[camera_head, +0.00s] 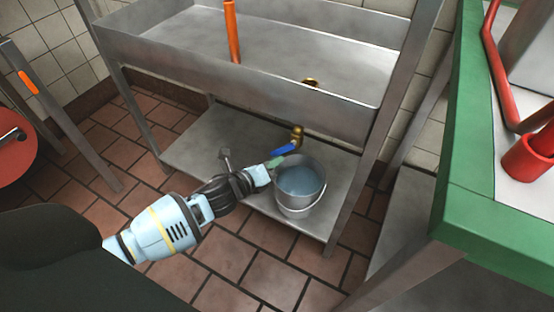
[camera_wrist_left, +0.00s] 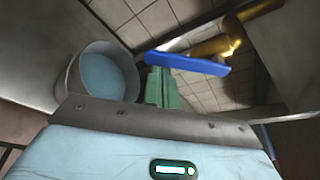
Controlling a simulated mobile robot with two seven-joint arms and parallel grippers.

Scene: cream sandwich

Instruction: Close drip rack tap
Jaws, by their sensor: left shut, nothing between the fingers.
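The drip rack (camera_head: 180,45) is a grey metal basin on legs with a lower shelf. Its brass tap (camera_head: 297,135) with a blue lever handle (camera_head: 284,150) hangs below the basin, over the lower shelf. In the left wrist view the brass tap (camera_wrist_left: 222,46) and the blue lever (camera_wrist_left: 188,62) show at the top. My left gripper (camera_head: 274,163), with green fingertips, is shut and empty. Its fingertips (camera_wrist_left: 162,88) are at the blue lever in the wrist view; whether they touch it I cannot tell. My right gripper is not in view.
A metal bucket (camera_head: 298,208) of bluish liquid stands on the lower shelf (camera_head: 196,150) below the tap, close to my left gripper. The bucket also shows in the wrist view (camera_wrist_left: 132,72). A green-edged table (camera_head: 470,235) stands at the right. The rack's front right leg (camera_head: 343,200) is nearby.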

